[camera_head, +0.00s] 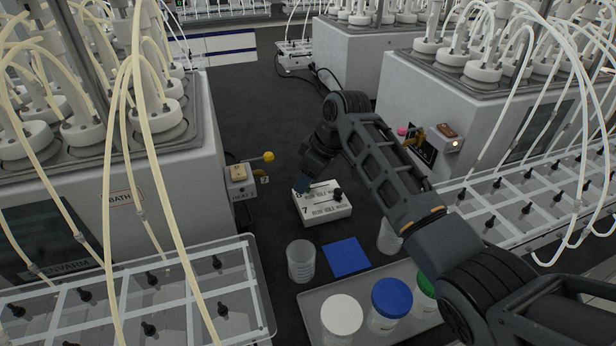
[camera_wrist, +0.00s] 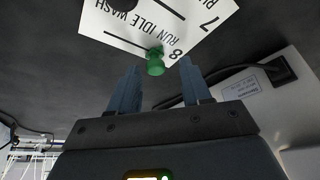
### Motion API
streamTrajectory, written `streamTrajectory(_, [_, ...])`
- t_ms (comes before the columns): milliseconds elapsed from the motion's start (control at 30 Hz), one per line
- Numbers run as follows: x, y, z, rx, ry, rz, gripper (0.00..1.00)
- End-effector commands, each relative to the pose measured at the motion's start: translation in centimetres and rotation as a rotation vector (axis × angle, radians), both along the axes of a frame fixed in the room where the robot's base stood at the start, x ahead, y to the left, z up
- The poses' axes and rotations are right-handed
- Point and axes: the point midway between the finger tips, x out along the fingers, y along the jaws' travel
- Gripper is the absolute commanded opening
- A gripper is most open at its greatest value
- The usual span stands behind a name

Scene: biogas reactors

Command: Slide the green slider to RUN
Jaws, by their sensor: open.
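A white slider box (camera_head: 325,212) lies on the dark counter, with labels RUN, IDLE and WASH. In the wrist view, the green slider (camera_wrist: 155,62) is a knob at one end of its slot on the box (camera_wrist: 98,30), the end nearest the printed 8 and RUN. My gripper (camera_wrist: 159,66) is open, its two blue-grey fingers apart to either side of the green knob; contact cannot be told. A black knob (camera_head: 338,194) sits in the other row, numbered 7.
A clear beaker (camera_head: 301,262), a blue square (camera_head: 346,256) and a tray (camera_head: 318,301) of lidded jars stand nearer. A small box with a yellow-knobbed valve (camera_head: 268,157) is at left. Reactor housings flank both sides.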

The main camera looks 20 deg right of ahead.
Motion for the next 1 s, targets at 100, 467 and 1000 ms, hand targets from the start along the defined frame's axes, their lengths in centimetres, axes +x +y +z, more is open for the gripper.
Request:
streamTrajectory(100, [0.0, -0.1, 0.1, 0.0, 0.0, -0.001, 0.48])
streamTrajectory(467, [-1.2, -1.3, 4.3, 0.0, -0.004, 0.0, 0.48])
streamTrajectory(1000, [-2.1, -2.1, 7.2, 0.0, 0.0, 0.0, 0.48])
